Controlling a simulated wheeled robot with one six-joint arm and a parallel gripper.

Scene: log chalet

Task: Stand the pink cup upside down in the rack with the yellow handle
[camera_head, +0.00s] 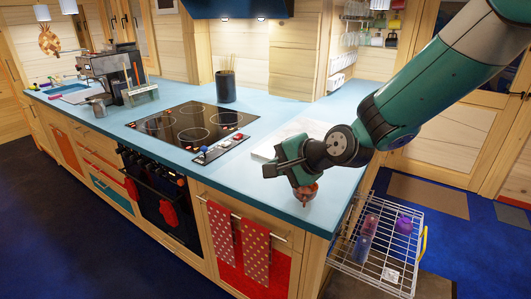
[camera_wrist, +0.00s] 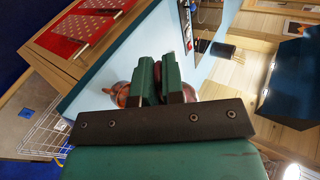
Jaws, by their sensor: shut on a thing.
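The white wire rack (camera_head: 345,264) with the yellow handle (camera_head: 424,243) is at the lower right, below counter height. It holds a purple cup (camera_head: 403,224), a pinkish see-through cup (camera_head: 371,222), a bluish see-through cup (camera_head: 362,248) and a small white thing (camera_head: 390,275).
A pale board (camera_head: 268,151) lies on the counter (camera_head: 262,188) behind my gripper. The black cooktop (camera_head: 186,124) and its knob panel (camera_head: 221,147) are to the left. A dark pot of sticks (camera_head: 226,87) stands at the back. Dotted red towels (camera_head: 256,258) hang in front.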

